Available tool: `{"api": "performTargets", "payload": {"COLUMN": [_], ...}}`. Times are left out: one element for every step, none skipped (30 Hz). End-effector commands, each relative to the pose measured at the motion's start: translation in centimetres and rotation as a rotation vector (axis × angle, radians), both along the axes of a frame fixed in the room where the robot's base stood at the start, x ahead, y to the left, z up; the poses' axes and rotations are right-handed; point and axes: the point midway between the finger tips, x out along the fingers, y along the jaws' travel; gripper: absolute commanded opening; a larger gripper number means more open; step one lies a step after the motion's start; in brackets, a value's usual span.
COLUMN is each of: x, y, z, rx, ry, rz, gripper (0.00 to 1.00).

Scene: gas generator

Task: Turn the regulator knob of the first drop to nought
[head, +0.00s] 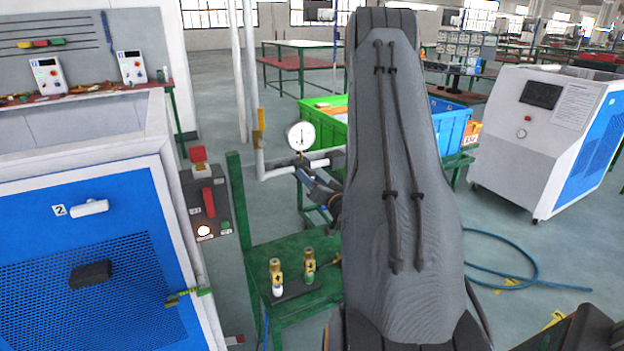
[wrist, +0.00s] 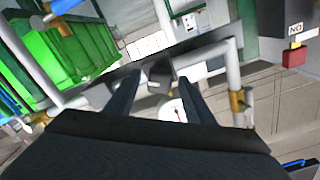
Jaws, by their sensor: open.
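A white round gauge (head: 300,135) stands on the grey pipe (head: 275,171) of a drop, left of my arm in the head view. Part of the gauge (wrist: 172,111) shows between my fingers in the wrist view. A dark regulator knob (wrist: 160,77) is on the pipe there, between my two fingertips in the picture. I cannot tell whether a finger touches it. My gripper (wrist: 157,84) is open and empty. In the head view my gripper (head: 305,175) is just below the gauge, at the pipe, and the knob cannot be made out. The scale on the knob is not readable.
A blue-fronted cabinet (head: 85,215) stands at left, with a switch box (head: 207,205) beside it. Green (head: 325,104) and blue bins (head: 450,125) are behind. A blue hose (head: 520,258) lies on the floor at right.

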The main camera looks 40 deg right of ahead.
Motion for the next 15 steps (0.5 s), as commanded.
{"api": "performTargets", "payload": {"x": [-0.01,-0.01,-0.02,-0.02,-0.02,-0.02,-0.02,-0.03,-0.03,-0.03,-0.03,-0.03,-0.03,-0.03,-0.03], "y": [0.0,0.0,0.0,0.0,0.0,0.0,0.0,0.0,0.0,0.0,0.0,0.0,0.0,0.0,0.0], "z": [-0.01,-0.02,-0.01,-0.01,-0.01,-0.01,-0.01,-0.01,-0.01,-0.01,-0.01,-0.01,-0.01,-0.02,-0.02], "rx": [0.0,0.0,0.0,0.0,0.0,0.0,0.0,0.0,0.0,0.0,0.0,0.0,-0.001,-0.002,-0.005], "ry": [0.0,0.0,0.0,0.0,0.0,0.0,0.0,0.0,0.0,0.0,0.0,0.0,0.0,0.0,0.001], "rz": [0.0,0.0,0.0,0.0,0.0,0.0,0.0,0.0,0.0,0.0,0.0,0.0,0.0,0.0,0.0], "gripper": [0.48,0.48,0.48,0.43,0.38,0.32,0.27,0.21,0.15,0.1,0.07,0.07,0.07,0.07,0.07]}}
